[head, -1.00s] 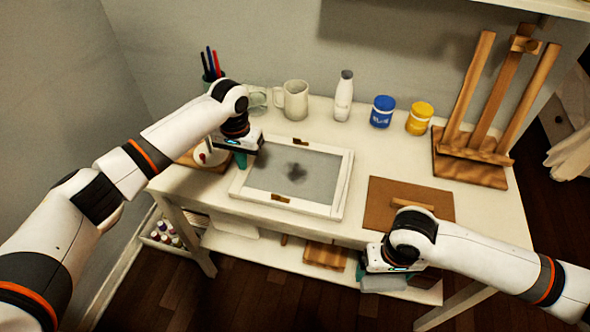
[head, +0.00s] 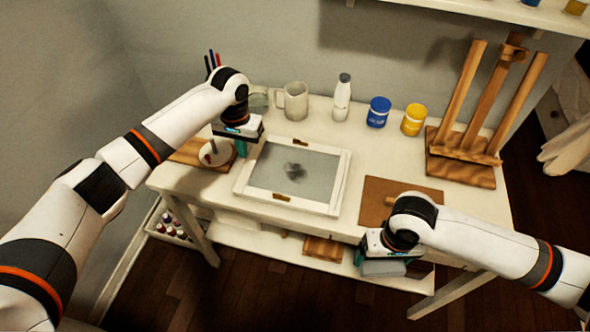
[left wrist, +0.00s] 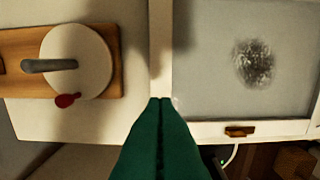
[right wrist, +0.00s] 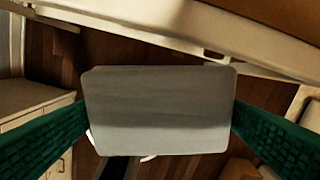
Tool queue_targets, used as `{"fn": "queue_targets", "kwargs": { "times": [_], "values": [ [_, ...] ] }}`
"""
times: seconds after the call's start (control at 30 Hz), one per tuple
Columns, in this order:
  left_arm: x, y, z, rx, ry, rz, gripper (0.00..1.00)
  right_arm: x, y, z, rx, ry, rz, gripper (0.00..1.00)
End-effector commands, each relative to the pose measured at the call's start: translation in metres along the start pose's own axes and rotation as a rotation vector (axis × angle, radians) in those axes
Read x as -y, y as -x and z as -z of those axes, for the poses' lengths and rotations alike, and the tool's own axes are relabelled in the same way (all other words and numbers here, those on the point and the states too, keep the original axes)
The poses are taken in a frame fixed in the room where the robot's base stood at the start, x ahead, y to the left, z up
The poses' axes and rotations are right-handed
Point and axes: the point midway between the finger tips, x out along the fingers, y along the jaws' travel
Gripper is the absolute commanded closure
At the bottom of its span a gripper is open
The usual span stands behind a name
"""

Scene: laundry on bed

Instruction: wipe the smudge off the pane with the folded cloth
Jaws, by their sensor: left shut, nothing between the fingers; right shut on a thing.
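The framed pane (head: 265,165) lies flat on the white table, with a dark smudge (head: 295,169) near its middle; the smudge also shows in the left wrist view (left wrist: 253,63). My left gripper (head: 241,150) is shut and empty over the frame's left edge; its green fingers (left wrist: 161,105) are together in the left wrist view. My right gripper (head: 382,262) is shut on the grey folded cloth (right wrist: 158,110), in front of the table's front edge and below the brown board. The cloth shows flat between the two fingers in the right wrist view.
A brown board (head: 425,188) lies right of the pane. A mug (head: 294,102), white bottle (head: 342,98), blue jar (head: 378,112), yellow jar (head: 414,119) and wooden easel (head: 470,140) stand behind. A white disc on a wooden board (left wrist: 76,62) lies left. A lower shelf (head: 260,245) runs beneath.

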Motion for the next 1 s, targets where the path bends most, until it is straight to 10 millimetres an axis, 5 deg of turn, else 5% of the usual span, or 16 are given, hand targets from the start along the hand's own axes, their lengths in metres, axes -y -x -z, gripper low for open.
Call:
{"fn": "queue_targets", "kwargs": {
  "times": [0.23, 0.7, 1.0],
  "values": [
    [0.000, 0.018, -0.001, 0.003, -0.001, 0.001, 1.00, 0.000, 0.000, 0.000, 0.000, 0.000, 0.000, 0.28],
    [0.000, 0.108, -0.001, 0.002, 0.000, 0.000, 1.00, 0.000, -0.003, 0.000, 0.000, 0.000, 0.000, 0.28],
    [0.000, 0.120, 0.000, -0.001, -0.001, 0.000, 1.00, 0.000, -0.003, 0.000, 0.000, 0.000, 0.000, 0.28]
  ]
}}
